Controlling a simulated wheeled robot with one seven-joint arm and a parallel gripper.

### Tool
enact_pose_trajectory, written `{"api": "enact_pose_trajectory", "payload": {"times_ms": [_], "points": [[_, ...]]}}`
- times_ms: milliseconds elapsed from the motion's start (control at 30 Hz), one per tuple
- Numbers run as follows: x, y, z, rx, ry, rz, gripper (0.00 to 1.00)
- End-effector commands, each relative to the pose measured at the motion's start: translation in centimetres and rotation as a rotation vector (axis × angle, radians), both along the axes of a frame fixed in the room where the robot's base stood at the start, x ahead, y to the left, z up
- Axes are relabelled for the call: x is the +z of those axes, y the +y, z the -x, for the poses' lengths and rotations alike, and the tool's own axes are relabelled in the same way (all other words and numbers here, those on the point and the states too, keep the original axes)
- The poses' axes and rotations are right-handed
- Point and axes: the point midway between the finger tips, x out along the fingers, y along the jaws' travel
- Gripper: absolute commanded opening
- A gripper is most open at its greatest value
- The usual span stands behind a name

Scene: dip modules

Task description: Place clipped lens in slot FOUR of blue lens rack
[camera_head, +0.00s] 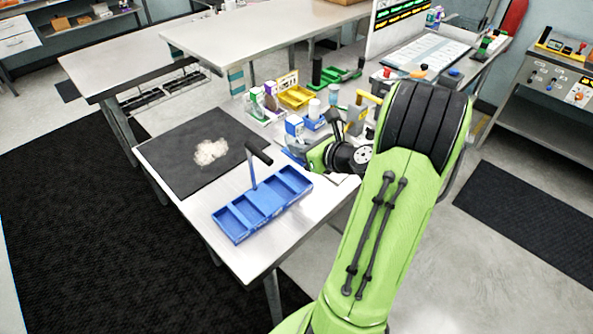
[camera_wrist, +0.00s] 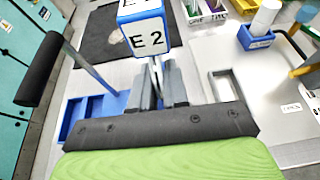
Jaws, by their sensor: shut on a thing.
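The blue rack (camera_head: 240,216) lies on the table in the head view, with several open compartments in a row and a black T-handle (camera_head: 258,152) on a thin post. In the wrist view part of the rack (camera_wrist: 72,118) shows at the left, partly hidden by my gripper. My gripper (camera_wrist: 156,72) is shut on a white block with blue edges (camera_wrist: 142,36), marked "E 2". The same block (camera_head: 294,126) shows in the head view, to the upper right of the rack and apart from it. No separate lens can be made out. Slot numbers cannot be read.
A dark mat (camera_head: 180,165) with a pale fluffy heap (camera_head: 210,151) lies left of the rack. Bottles, a yellow tray (camera_head: 296,96) and a blue holder with a white cylinder (camera_wrist: 262,22) crowd the area beyond my gripper. The handle post rises beside my gripper.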

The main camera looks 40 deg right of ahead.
Motion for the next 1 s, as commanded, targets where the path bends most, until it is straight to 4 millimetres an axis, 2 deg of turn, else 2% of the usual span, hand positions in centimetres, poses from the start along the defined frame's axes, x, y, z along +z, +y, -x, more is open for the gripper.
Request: {"api": "enact_pose_trajectory", "payload": {"times_ms": [33, 100, 267, 433, 767, 800, 967, 1000], "points": [[-2.0, 0.0, 0.1, -0.002, 0.003, -0.008, 0.00], [-3.8, 0.0, 0.1, -0.002, 0.002, -0.008, 0.00], [-5.8, 0.0, 0.0, -0.001, 0.001, -0.004, 0.00], [-8.9, 0.1, 0.0, 0.000, 0.002, -0.005, 0.00], [-9.2, 0.0, 0.0, -0.001, 0.001, -0.002, 0.00], [-9.3, 0.0, 0.0, 0.000, 0.001, -0.001, 0.16], [-9.2, 0.0, 0.0, 0.000, 0.001, -0.001, 0.40], [-9.2, 0.0, 0.0, 0.000, 0.001, -0.001, 0.40]]}}
